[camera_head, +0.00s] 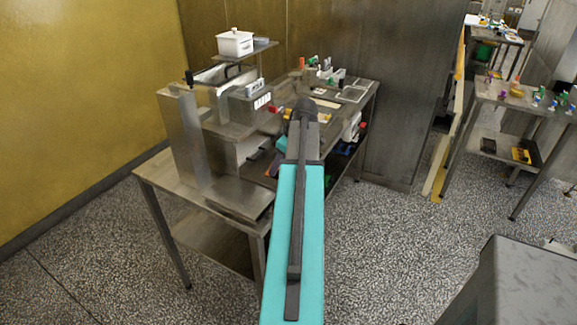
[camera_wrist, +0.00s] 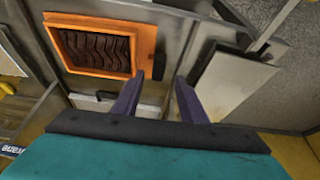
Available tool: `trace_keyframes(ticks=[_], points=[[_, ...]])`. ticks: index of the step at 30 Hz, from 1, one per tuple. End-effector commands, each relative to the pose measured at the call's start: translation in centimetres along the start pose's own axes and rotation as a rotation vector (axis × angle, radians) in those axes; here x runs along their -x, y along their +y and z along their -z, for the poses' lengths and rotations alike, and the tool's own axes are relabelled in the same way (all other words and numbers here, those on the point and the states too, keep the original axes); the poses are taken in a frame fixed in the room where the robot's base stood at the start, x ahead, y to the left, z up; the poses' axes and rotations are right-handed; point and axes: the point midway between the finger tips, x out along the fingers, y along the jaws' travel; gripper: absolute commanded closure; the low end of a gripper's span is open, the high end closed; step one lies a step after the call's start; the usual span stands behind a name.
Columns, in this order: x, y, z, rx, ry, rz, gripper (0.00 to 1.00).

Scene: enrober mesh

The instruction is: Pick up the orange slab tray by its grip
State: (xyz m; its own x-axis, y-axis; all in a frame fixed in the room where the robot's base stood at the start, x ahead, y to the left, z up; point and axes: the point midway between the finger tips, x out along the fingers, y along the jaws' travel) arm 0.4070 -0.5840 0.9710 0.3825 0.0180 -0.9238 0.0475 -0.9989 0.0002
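The orange slab tray (camera_wrist: 146,40) shows at the upper left of the wrist view. It is a rectangular orange frame around dark brown, wavy-ridged contents, with a wider rim on its right side. My gripper (camera_wrist: 158,84) is open, its two dark purple fingers apart with nothing held between them. The left fingertip appears close to the tray's lower right corner; I cannot tell the height gap or whether they touch. In the head view my teal arm hides the gripper and most of the tray's area.
A steel machine (camera_head: 183,140) stands on the left of the steel table (camera_head: 155,178), with a white lidded box (camera_head: 235,43) on its upper shelf. In the wrist view a pale plate (camera_wrist: 235,80) lies right of the fingers. Small coloured items crowd the table's far end.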

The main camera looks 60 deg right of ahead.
Motion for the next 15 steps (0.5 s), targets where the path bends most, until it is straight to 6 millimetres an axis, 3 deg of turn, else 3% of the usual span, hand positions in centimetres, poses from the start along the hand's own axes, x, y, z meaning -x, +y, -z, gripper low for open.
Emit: trace_keyframes(ticks=[8, 15], points=[[-0.6, 0.1, 0.0, -0.001, 0.0, 0.001, 0.61], [-2.5, 0.4, 0.1, -0.002, -0.001, 0.002, 0.61]])
